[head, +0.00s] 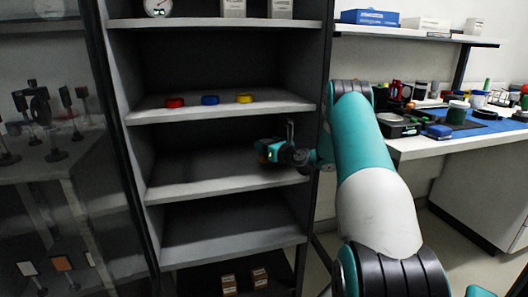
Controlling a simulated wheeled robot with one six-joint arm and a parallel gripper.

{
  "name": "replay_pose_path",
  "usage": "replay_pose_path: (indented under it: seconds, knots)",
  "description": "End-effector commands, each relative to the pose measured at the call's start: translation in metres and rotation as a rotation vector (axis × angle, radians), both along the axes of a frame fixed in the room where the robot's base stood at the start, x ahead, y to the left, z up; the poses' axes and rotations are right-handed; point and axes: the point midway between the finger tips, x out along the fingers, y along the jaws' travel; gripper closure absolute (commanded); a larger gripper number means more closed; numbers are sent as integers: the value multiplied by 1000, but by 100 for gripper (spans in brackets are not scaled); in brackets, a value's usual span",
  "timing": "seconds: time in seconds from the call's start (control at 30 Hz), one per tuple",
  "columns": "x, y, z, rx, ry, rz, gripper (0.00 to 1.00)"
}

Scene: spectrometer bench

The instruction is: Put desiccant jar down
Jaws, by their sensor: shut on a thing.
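My gripper (266,152) is inside the open cabinet, above the middle shelf (200,188) and near its right side. It is shut on the desiccant jar, of which little can be made out. The gripper's own body and the dark shade hide the rest. I cannot tell whether the jar touches the shelf.
A red cap (174,102), a blue cap (210,100) and a yellow cap (244,98) lie on the shelf above. Small boxes (229,284) stand at the bottom. A cluttered bench (420,148) is at right. The middle shelf's left part is bare.

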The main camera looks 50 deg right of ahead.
Motion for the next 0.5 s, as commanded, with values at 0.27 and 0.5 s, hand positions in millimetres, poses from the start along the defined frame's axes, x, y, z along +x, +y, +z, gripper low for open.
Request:
replay_pose_path:
  seconds: [0.27,0.5]
  knots:
    - [16,-1,-13,3,1,1,67]
    - [16,0,-35,1,-1,2,67]
